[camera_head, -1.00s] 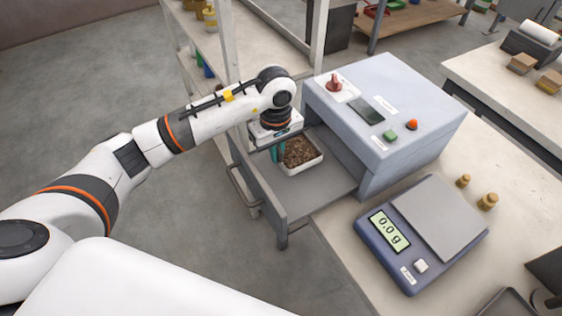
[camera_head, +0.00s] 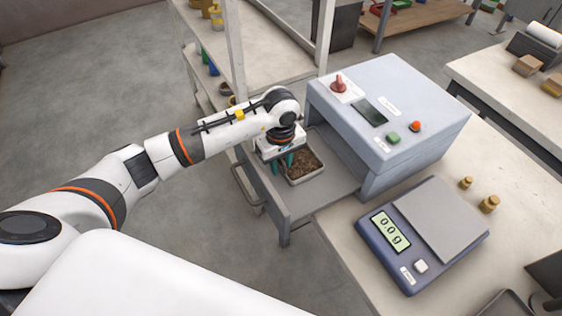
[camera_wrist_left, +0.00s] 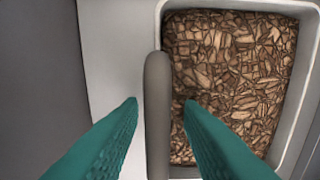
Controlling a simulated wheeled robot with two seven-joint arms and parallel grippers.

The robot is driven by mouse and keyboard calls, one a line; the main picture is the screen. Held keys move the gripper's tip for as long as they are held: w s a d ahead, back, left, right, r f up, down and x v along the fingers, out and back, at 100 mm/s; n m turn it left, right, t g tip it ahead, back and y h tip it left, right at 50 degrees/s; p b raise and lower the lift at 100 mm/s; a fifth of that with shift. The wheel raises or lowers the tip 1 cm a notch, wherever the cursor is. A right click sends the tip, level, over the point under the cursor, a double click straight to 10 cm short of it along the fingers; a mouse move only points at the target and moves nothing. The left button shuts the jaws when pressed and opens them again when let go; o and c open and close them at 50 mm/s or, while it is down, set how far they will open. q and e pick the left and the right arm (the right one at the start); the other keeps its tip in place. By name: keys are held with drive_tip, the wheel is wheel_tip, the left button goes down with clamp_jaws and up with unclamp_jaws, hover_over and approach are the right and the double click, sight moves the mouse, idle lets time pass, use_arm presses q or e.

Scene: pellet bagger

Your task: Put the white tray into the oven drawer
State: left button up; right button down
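The white tray (camera_head: 319,175), filled with brown chips, sits in the open oven drawer (camera_head: 325,189) near its front end. My left gripper (camera_head: 282,164) is above the tray's left side. In the left wrist view the teal fingers (camera_wrist_left: 161,102) are apart, with gaps on both sides of a grey bar (camera_wrist_left: 157,120) along the tray's side. One finger is over the chips, the other outside the tray (camera_wrist_left: 300,130). The bar appears to be the tray's grip. The grey oven (camera_head: 400,95) stands behind the drawer. My right gripper is not in view.
A scale (camera_head: 430,230) reading 0.0 g stands on the bench right of the drawer, with two brass weights (camera_head: 488,204) beside it. A shelf rack (camera_head: 232,50) rises behind my left arm. The drawer handle (camera_head: 246,190) juts out at the front.

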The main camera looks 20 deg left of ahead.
use_arm(q)
drive_tip(key=shift+r, duration=0.1)
drive_tip(key=shift+r, duration=0.35)
wheel_tip(320, 180, up, 11)
drive_tip(key=b, duration=0.3)
drive_tip(key=shift+r, duration=0.1)
